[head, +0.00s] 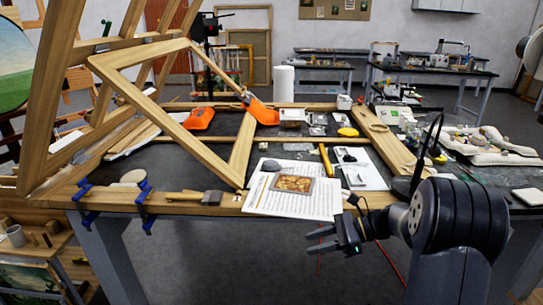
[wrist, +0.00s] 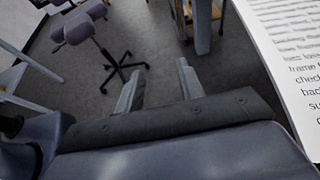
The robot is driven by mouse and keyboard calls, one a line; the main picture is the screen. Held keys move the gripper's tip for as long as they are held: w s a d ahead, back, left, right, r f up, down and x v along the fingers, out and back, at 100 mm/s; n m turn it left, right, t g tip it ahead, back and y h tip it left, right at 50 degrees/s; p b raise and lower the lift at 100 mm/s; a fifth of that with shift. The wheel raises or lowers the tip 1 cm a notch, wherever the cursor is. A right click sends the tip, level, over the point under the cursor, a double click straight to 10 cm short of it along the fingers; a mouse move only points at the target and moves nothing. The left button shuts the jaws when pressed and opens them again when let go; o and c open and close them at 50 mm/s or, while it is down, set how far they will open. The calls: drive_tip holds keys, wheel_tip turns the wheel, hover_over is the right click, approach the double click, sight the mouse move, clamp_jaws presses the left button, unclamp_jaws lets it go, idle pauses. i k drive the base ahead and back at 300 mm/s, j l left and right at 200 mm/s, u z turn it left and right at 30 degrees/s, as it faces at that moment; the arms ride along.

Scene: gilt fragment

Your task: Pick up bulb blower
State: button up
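I cannot single out the bulb blower with certainty. A small dark rounded thing (head: 272,165) on the white printed sheets (head: 305,208) near the table's front edge may be it; it is too small to tell. My gripper (head: 323,240) is open and empty, in front of the table edge and below the sheets, pointing left. In the wrist view my gripper's two fingers (wrist: 158,88) stand apart with only floor beyond them. A printed sheet (wrist: 290,60) shows at the upper right there. No bulb shows in the wrist view.
A large wooden frame (head: 140,90) leans over the table's left side. Orange tools (head: 262,111), a flat brush (head: 195,197), a yellow round thing (head: 348,132) and blue clamps (head: 146,203) are around the table. A stool (wrist: 85,25) stands on the floor.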

sight(269, 170)
drive_tip(key=i+l, duration=0.15)
drive_tip(key=i, duration=1.45)
